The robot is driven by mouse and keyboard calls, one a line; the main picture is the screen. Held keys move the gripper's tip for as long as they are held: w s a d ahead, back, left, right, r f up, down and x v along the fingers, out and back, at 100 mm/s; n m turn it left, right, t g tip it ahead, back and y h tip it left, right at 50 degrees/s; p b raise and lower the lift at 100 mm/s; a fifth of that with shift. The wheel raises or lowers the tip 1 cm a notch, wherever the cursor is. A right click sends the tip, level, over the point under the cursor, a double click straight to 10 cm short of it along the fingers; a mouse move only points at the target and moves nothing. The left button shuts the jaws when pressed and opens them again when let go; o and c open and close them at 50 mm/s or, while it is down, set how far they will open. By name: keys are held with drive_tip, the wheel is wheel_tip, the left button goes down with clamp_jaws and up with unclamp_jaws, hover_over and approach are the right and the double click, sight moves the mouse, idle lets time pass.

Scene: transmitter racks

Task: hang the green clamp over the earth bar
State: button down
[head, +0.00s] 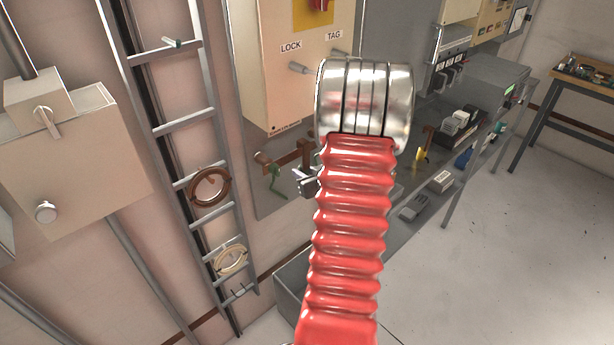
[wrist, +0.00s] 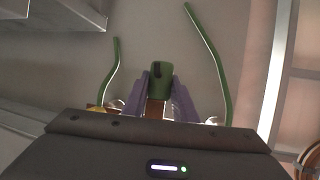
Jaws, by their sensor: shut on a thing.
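My gripper (wrist: 160,98) is shut on the green clamp (wrist: 160,78), which stands between the two purple fingers in the wrist view. In the head view my gripper (head: 301,177) is partly hidden behind my red-sleeved arm, and the clamp cannot be made out. The brown, copper-coloured earth bar (head: 287,158) seems to run along the wall by the gripper, partly covered by the arm. A brown piece (wrist: 155,108) shows below the clamp between the fingers. I cannot tell whether the clamp touches the bar.
A green lead (head: 275,182) hangs at the bar's left end. Green leads (wrist: 113,75) and (wrist: 212,62) flank the gripper in the wrist view. A yellow item (head: 420,155) is right of my arm. A cabinet (head: 275,65) stands above, a ladder rack (head: 185,115) left.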

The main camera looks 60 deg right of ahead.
drive_tip(key=shift+w+d, duration=0.25)
drive_tip(key=shift+w, duration=0.75)
drive_tip(key=shift+f, duration=1)
drive_tip(key=c, duration=1.4)
unclamp_jaws()
drive_tip(key=shift+s, duration=0.1)
drive_tip(key=shift+o, duration=0.2)
drive_tip(key=v, duration=1.3)
drive_tip(key=shift+s+a+r, duration=0.15)
drive_tip(key=shift+s+r, duration=0.05)
drive_tip(key=shift+s, duration=0.05)
drive_tip(key=shift+f, duration=0.1)
